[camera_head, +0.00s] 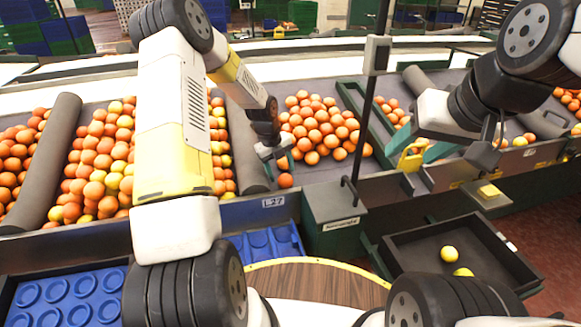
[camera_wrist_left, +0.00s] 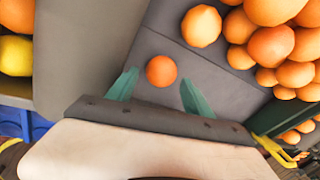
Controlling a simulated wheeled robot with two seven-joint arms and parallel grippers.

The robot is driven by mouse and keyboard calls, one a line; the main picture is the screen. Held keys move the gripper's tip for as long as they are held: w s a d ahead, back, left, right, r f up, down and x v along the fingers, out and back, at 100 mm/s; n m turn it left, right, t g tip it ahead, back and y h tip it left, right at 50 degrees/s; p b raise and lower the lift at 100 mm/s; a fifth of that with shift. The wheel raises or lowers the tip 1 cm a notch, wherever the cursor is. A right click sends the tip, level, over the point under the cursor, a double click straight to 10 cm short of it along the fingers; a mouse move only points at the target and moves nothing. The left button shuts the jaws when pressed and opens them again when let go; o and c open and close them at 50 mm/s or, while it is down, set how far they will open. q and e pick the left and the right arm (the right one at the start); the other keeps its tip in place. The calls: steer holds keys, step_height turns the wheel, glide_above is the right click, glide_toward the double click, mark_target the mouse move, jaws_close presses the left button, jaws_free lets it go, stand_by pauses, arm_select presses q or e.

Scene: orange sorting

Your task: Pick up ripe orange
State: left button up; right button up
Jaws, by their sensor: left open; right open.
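A single ripe orange (camera_head: 285,180) lies on the grey sorting surface in front of the big orange pile (camera_head: 318,128). My left gripper (camera_head: 280,160) is over this spot, just behind the orange in the head view. In the left wrist view the orange (camera_wrist_left: 161,71) shows between and slightly beyond the two green fingers of my open left gripper (camera_wrist_left: 159,91). No contact with it can be made out. My right gripper (camera_head: 438,152) is at the right, beside a yellow handle, partly hidden by its own arm, open with no fruit visible in it.
A grey roller divider (camera_head: 243,140) stands left of the orange, with mixed fruit lanes beyond. A blue cup tray (camera_head: 66,297) sits front left. A dark drawer (camera_head: 420,286) holding yellow fruit is front right. A green box with a post (camera_head: 333,212) stands near the front edge.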

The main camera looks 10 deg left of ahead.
mark_target(284, 176)
arm_select(q)
steer(key=x, duration=0.4)
steer(key=shift+w+f, duration=0.1)
steer(key=shift+f, duration=0.05)
steer(key=shift+c, duration=0.4)
steer(key=c, duration=1.1)
